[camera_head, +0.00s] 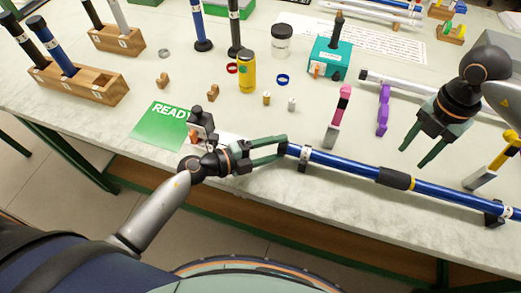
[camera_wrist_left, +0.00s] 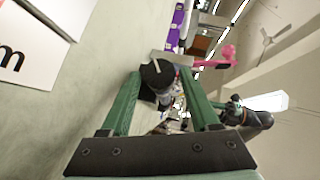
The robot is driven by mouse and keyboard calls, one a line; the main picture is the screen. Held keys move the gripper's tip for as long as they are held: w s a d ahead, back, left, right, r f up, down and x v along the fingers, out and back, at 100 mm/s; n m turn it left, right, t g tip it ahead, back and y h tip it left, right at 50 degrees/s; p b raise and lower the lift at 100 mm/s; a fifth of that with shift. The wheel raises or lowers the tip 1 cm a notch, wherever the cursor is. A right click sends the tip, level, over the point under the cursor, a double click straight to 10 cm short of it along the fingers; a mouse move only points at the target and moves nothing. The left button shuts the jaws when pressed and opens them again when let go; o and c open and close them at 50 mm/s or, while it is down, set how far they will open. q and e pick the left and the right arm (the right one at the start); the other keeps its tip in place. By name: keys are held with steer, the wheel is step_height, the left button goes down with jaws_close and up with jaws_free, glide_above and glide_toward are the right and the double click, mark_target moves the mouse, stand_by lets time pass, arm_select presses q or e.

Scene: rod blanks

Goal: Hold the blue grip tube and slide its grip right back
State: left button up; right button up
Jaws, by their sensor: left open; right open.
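The blue grip tube (camera_head: 345,161) lies across two dark supports near the table's front edge, sloping down to the right in the head view. Its grip (camera_head: 393,178), black with a yellow band, sits partway along it. My left gripper (camera_head: 284,146) is open at the tube's left end, one finger on either side. In the left wrist view the tube's dark end (camera_wrist_left: 157,74) shows between the green fingers; contact cannot be told. My right gripper (camera_head: 413,158) is open and empty, its fingers pointing down behind the tube near the grip.
Pink (camera_head: 338,115) and purple (camera_head: 383,110) tools stand behind the tube. A yellow-handled tool (camera_head: 494,161) is at the right. A green READY card (camera_head: 160,127) lies at the left. A yellow can (camera_head: 247,72) and teal box (camera_head: 329,60) stand further back.

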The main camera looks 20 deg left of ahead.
mark_target(396, 174)
arm_select(q)
steer(key=shift+w+d+f, duration=0.1)
steer(key=shift+w+d, duration=0.15)
steer(key=shift+d, duration=0.05)
steer(key=shift+c, duration=0.2)
jaws_close()
arm_select(e)
steer(key=o, duration=0.5)
steer(key=f+m, duration=1)
steer(key=shift+s+f+m, duration=0.3)
stand_by(0.6)
